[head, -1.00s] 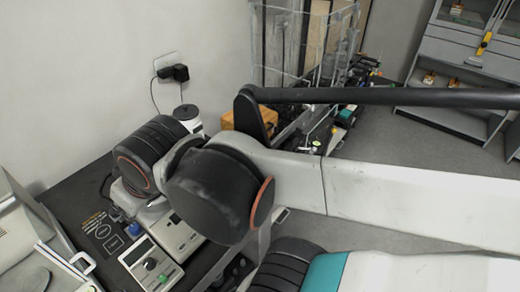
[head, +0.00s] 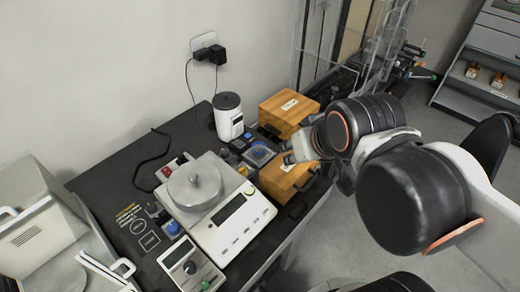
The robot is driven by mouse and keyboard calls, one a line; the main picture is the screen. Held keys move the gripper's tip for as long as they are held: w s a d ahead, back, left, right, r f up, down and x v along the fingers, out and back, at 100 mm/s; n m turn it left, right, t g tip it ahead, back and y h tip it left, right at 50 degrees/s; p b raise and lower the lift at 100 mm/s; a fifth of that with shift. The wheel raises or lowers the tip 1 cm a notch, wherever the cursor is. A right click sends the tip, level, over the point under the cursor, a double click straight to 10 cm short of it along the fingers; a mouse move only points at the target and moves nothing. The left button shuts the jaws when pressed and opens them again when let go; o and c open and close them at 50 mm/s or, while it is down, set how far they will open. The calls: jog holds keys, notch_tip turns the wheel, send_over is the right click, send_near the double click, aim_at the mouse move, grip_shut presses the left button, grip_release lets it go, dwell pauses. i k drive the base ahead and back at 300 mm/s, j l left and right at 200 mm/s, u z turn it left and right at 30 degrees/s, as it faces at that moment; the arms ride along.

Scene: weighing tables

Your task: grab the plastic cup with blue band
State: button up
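I cannot clearly pick out a plastic cup with a blue band in the head view. A small blue-topped item (head: 172,228) sits at the scale's left, and a low bluish square item (head: 259,154) lies behind the scale; both are too small to identify. My gripper (head: 291,158) is at the right end of the black table (head: 110,170), over or beside the front wooden box. It is partly hidden by my arm, and I cannot see whether its fingers are apart.
A balance with a round metal pan (head: 194,184) and a smaller meter (head: 190,266) stand on the table. A white canister (head: 229,118) stands behind. Two wooden boxes, one rear (head: 288,108) and one front (head: 283,180), are near my gripper. Clear panels rise behind.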

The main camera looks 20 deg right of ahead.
aim_at(259, 145)
jog(key=l+u, duration=0.2)
jog(key=l, duration=0.35)
jog(key=l+u, duration=0.15)
jog(key=l, duration=0.4)
jog(key=l+u, duration=0.2)
jog(key=l, duration=0.35)
jog(key=l+u, duration=0.2)
jog(key=l, duration=0.3)
jog(key=k+l+u, duration=0.15)
jog(key=l, duration=0.35)
jog(key=k+l+u, duration=0.2)
jog(key=l, duration=0.35)
